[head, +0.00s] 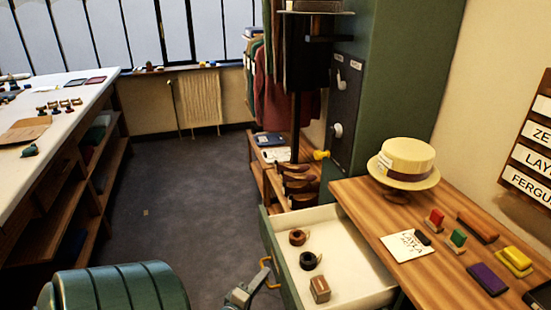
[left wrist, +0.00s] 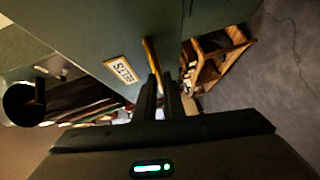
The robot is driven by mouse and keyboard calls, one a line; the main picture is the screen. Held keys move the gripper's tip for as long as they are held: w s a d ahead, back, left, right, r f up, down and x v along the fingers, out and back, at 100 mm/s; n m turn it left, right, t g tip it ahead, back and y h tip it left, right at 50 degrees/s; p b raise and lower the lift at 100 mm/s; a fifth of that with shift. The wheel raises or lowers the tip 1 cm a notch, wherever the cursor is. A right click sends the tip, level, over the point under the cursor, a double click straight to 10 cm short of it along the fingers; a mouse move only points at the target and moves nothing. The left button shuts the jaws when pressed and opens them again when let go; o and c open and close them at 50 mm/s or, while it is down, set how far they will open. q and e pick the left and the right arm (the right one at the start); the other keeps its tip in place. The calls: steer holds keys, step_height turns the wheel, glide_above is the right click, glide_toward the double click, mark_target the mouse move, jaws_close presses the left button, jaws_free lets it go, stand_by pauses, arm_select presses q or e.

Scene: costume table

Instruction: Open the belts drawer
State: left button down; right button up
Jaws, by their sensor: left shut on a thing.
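The belts drawer (head: 343,240) is pulled out from under the wooden counter. Inside it I see a brown rolled belt (head: 297,237), a black rolled belt (head: 310,261) and a small brown box (head: 320,289). Its yellow handle (head: 266,275) is on the green front; the left wrist view shows the handle (left wrist: 151,58) beside a label (left wrist: 123,71) reading BELTS, upside down. My left gripper (head: 262,284) is at the handle, its dark fingers (left wrist: 160,85) shut on it. My right gripper is in neither view.
The wooden counter (head: 425,267) carries a straw hat (head: 404,160), a note card (head: 407,245) and several coloured blocks. A clothes rack and low shelf (head: 258,177) stand behind the drawer. A long white-topped table (head: 45,140) is at left.

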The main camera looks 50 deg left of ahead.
arm_select(q)
steer(key=shift+s+a, duration=0.15)
steer(key=shift+s, duration=0.2)
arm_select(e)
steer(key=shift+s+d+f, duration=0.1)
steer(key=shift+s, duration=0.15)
arm_select(q)
steer(key=c, duration=1.8)
jaws_free()
steer(key=shift+c, duration=0.2)
